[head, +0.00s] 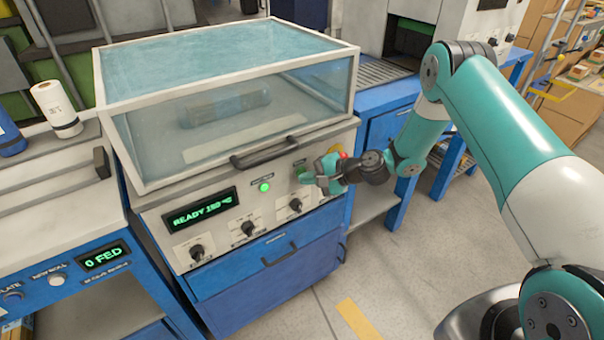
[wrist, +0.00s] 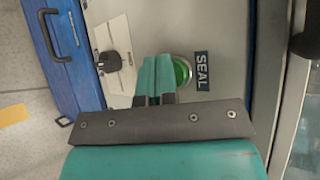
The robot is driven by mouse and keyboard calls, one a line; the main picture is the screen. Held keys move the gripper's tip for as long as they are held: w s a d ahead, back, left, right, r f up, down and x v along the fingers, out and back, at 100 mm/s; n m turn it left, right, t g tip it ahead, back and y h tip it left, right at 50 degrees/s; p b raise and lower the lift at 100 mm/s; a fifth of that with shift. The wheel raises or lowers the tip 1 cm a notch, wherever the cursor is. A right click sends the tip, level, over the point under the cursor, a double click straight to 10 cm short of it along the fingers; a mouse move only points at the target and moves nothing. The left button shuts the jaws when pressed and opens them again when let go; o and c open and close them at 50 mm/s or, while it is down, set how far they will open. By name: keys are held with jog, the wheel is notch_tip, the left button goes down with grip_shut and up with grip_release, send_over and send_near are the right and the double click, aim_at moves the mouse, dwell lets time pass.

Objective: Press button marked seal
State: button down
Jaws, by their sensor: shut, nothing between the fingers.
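The green seal button (wrist: 183,72) shows in the wrist view, round with a pale metal rim, beside a dark label reading SEAL (wrist: 202,71). My gripper (wrist: 154,62) is shut and empty, its fingertips over the left part of the button and hiding some of it. I cannot tell whether they touch it. In the head view my gripper (head: 308,178) is at the right part of the sealing machine's front panel, and the button is mostly hidden behind it.
The machine has a clear lid (head: 225,60) with a dark handle, a READY display (head: 200,209), a lit green lamp (head: 264,187) and several dark knobs. A red button (head: 341,150) is just beyond my gripper. Blue drawers (head: 265,262) are below. Open floor lies at right.

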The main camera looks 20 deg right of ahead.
jog(key=shift+w, duration=0.1)
dwell(0.5)
jog(key=shift+s+d, duration=0.25)
jog(key=shift+s, duration=0.5)
jog(key=shift+s+d+p, duration=0.25)
jog(key=shift+s+p, duration=0.05)
jog(key=shift+s, duration=0.5)
jog(key=shift+s+d+p, duration=0.25)
jog(key=shift+s+p, duration=0.05)
jog(key=shift+s, duration=0.5)
jog(key=shift+s+d+p, duration=0.25)
jog(key=shift+s+p, duration=0.05)
jog(key=shift+s, duration=0.5)
